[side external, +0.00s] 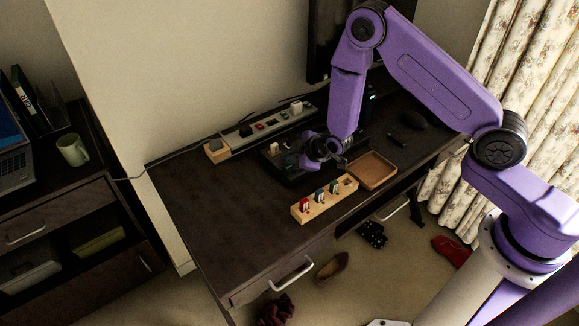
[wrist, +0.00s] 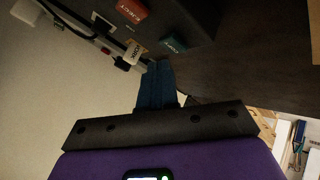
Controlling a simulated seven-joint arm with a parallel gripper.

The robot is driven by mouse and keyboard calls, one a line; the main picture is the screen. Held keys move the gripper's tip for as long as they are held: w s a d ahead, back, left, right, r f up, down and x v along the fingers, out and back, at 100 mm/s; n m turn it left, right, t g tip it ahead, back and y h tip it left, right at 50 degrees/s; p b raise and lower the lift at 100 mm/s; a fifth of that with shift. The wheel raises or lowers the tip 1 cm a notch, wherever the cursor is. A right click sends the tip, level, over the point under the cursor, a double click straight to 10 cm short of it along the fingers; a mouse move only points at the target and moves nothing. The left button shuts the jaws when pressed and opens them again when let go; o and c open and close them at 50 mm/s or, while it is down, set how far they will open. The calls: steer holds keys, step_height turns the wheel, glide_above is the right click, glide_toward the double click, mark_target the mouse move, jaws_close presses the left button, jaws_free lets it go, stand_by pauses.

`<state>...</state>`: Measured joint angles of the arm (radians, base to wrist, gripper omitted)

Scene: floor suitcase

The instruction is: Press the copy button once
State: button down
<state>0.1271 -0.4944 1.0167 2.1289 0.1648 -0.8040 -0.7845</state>
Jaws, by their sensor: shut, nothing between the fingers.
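The black device (side external: 283,166) stands on the dark desk, partly hidden behind my gripper in the side view. In the wrist view its dark body (wrist: 190,15) carries a teal button marked COPY (wrist: 173,43) and a red button marked EJECT (wrist: 131,11). A pale labelled stick (wrist: 134,53) stands at the device beside the COPY button. My gripper (wrist: 157,68) is shut and empty. In the wrist view its fingertips appear just below and left of the COPY button; whether they touch it I cannot tell. In the side view the fingers are mostly hidden.
A wooden block (side external: 325,200) with several coloured sticks and a wooden tray (side external: 372,170) lie on the desk in front of the device. A power strip (side external: 262,126) with plugs runs along the wall behind. A dark mouse-like object (side external: 413,119) lies right. The left desktop (side external: 205,195) is clear.

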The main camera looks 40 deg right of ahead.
mark_target(292, 169)
steer(key=shift+f, duration=0.15)
stand_by(0.4)
steer(key=shift+f, duration=0.3)
steer(key=shift+f, duration=0.4)
stand_by(0.8)
steer(key=shift+r, duration=0.85)
steer(key=shift+r, duration=2.5)
